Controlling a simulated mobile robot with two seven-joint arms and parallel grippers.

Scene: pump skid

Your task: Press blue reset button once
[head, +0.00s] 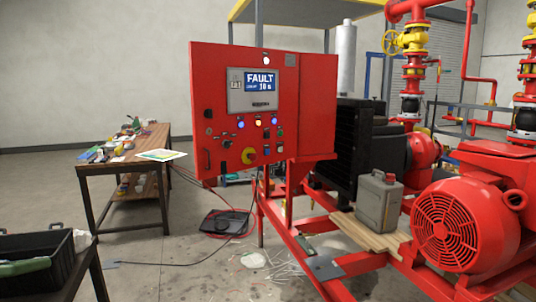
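The red control panel (225,90) faces me near the middle of the head view, on a red frame. Its screen (261,82) reads FAULT. I cannot tell for sure which is the blue reset button. A yellow and red rotary switch (249,155) is lower on the panel. Neither of my grippers is in view.
A wooden workbench (125,160) with tools and papers stands left of the panel. A black crate (66,268) is at the lower left. A red motor (440,232), a grey canister (379,202) and pipes fill the right. Cables and debris litter the floor before the panel.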

